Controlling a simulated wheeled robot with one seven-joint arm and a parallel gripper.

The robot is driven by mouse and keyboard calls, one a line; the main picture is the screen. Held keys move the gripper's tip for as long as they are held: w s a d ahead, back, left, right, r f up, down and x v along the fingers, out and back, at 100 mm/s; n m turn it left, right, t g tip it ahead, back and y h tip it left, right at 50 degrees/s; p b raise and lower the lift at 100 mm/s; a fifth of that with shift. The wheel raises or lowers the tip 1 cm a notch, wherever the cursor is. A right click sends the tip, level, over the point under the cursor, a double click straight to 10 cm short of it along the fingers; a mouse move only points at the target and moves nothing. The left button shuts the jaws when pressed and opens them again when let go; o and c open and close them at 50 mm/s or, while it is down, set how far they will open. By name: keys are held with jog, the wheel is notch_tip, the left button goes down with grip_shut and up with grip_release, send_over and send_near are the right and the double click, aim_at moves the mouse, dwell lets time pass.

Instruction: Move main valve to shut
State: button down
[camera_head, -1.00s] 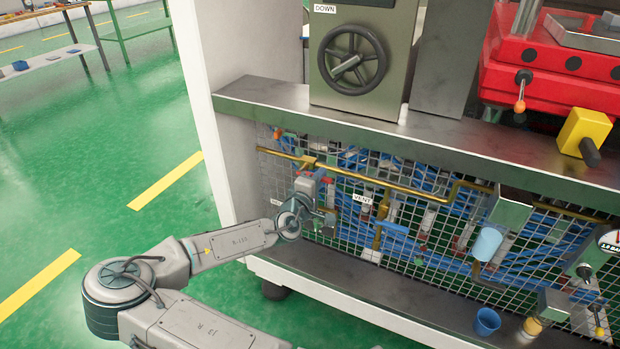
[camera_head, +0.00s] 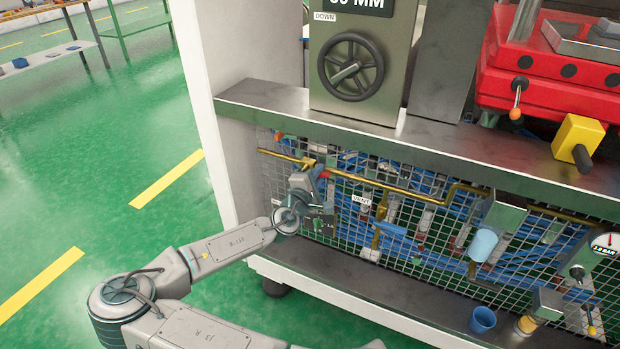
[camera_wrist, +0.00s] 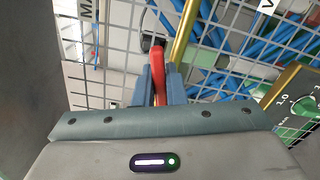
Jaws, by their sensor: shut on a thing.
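The main valve's red lever (camera_wrist: 158,58) stands between the two blue-grey fingers of my gripper (camera_wrist: 159,82) in the wrist view. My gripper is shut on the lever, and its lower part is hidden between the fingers. A partly cut-off label starting "MA" (camera_wrist: 88,10) is at the upper left. In the head view my gripper (camera_head: 317,187) is at the mesh panel, just below the brass pipe (camera_head: 385,187). A bit of the red lever (camera_head: 323,173) shows there; my wrist hides most of the valve body.
A VENT label (camera_head: 362,200) is on the mesh (camera_head: 345,225) right of my gripper. A steel shelf (camera_head: 450,150) overhangs the panel, with a handwheel (camera_head: 350,67) above. A blue cup (camera_head: 482,319) stands on the lower ledge. Green floor lies open at left.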

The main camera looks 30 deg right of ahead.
jog(key=shift+w+a+r+n+p, duration=0.1)
jog(key=shift+r+n+p, duration=0.3)
jog(key=shift+n+p, duration=0.15)
jog(key=shift+w+a+r+n+p, duration=0.1)
jog(key=shift+r+n+p, duration=0.3)
jog(key=shift+n, duration=0.25)
jog(key=shift+w+n, duration=0.15)
jog(key=shift+n, duration=0.45)
jog(key=shift+w+a+r+n+p, duration=0.15)
jog(key=shift+r+n+p, duration=0.15)
jog(key=shift+n+p, duration=0.3)
jog(key=shift+w+a+r+n+p, duration=0.15)
jog(key=shift+r+n+p, duration=0.15)
jog(key=shift+n+p, duration=0.25)
jog(key=shift+w+a+n, duration=0.15)
jog(key=shift+w+n, duration=0.05)
jog(key=shift+n, duration=0.45)
jog(key=shift+r+p, duration=0.1)
jog(key=shift+p, duration=0.2)
